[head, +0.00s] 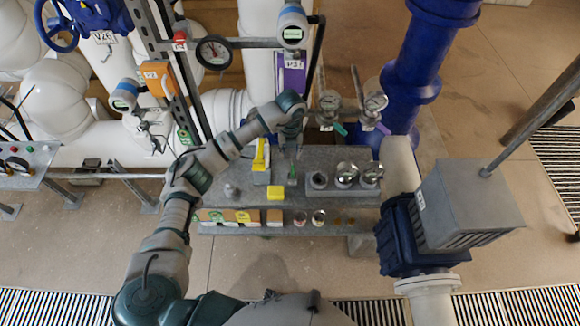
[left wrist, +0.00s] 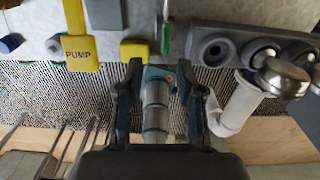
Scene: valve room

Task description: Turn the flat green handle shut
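A narrow flat green handle (head: 292,178) stands on the grey bench (head: 330,200), just below my left gripper in the head view. It also shows in the left wrist view (left wrist: 166,38), at the top centre, pointing towards the gap between the fingertips. My left gripper (head: 290,150) reaches down over the back of the bench. In the left wrist view its two fingers (left wrist: 160,72) are apart, and the handle lies beyond their tips without visible contact. Another small green lever (head: 340,129) sits under a gauge to the right. My right gripper is not in view.
A yellow lever marked PUMP (left wrist: 82,48) and a yellow block (head: 275,192) are left of the handle. A grey block with round knobs (head: 345,178) stands close on its right. Blue pipe (head: 410,80) and a grey motor box (head: 470,205) bound the right side.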

